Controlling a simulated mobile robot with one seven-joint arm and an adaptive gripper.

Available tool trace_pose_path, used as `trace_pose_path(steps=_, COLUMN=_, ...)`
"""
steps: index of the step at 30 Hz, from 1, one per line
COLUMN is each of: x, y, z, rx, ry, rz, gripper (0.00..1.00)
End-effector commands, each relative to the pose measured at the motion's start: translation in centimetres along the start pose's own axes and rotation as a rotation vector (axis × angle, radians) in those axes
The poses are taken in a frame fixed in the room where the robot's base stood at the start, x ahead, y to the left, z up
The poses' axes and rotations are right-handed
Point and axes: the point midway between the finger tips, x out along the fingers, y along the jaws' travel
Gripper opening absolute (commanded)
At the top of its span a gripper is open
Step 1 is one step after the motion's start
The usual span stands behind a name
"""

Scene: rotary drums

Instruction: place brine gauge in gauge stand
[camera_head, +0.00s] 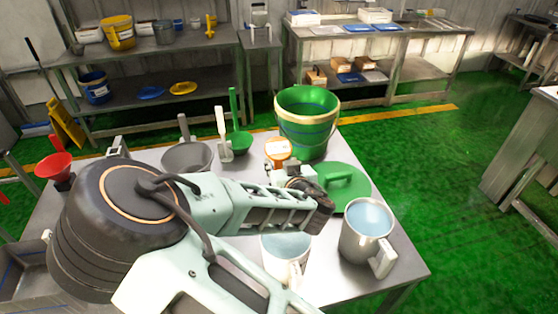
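I cannot pick out the brine gauge or the gauge stand with certainty. A small orange item with a white top (278,149) sits on the metal table just left of the green bucket; I cannot tell whether it is the gauge. My gripper (322,212) is over the table, pointing right, between the green lid (350,195) and the white mug (283,262). Its dark fingertips are seen from the side, so their opening is unclear. A small metallic item (290,174) shows just behind my gripper, partly hidden. My arm hides much of the table's middle and left.
A green bucket (306,125) stands at the table's back. A metal jug of liquid (352,243) stands front right. A green scoop (238,140), a white tool (223,140), a grey pan (186,157) and a red funnel (53,167) are farther left.

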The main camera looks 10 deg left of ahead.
Motion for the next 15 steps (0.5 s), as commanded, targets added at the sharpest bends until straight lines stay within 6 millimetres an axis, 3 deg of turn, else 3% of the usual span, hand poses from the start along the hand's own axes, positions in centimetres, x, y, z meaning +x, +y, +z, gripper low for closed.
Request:
trace_pose_path(steps=10, x=-4.9, y=-0.6, z=0.1, rx=0.005, ry=0.000, rz=-0.001, gripper=0.35)
trace_pose_path(steps=15, x=-5.8, y=-0.6, z=-0.4, rx=-0.002, ry=-0.004, rz=0.000, gripper=0.35)
